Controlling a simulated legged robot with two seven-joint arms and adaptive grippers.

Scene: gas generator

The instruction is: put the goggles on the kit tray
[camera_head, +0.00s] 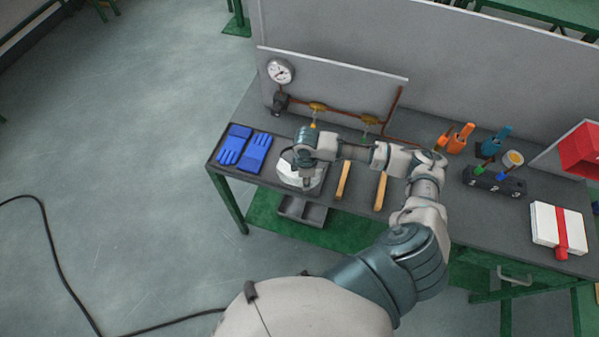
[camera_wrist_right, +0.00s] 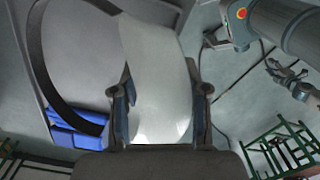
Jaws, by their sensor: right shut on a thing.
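The goggles (camera_head: 291,172), with a pale clear lens, are in my right gripper (camera_head: 308,183) near the bench's front edge. In the right wrist view the lens (camera_wrist_right: 158,75) stands between the two fingers of my right gripper (camera_wrist_right: 160,112), which is shut on it. A dark strap (camera_wrist_right: 38,60) loops to the left. The arm and gripper partly hide the goggles in the head view. I cannot tell for sure which surface is the kit tray. What looks like my left gripper (camera_wrist_right: 290,78) is small at the right of the wrist view; its opening is unclear.
Blue gloves (camera_head: 245,147) lie left of the goggles. Two wooden bars (camera_head: 343,180) (camera_head: 380,191) lie to the right. A grey open bin (camera_head: 303,211) is below the bench edge. A gauge (camera_head: 281,71) and pipes stand behind. A white box with red band (camera_head: 545,226) is far right.

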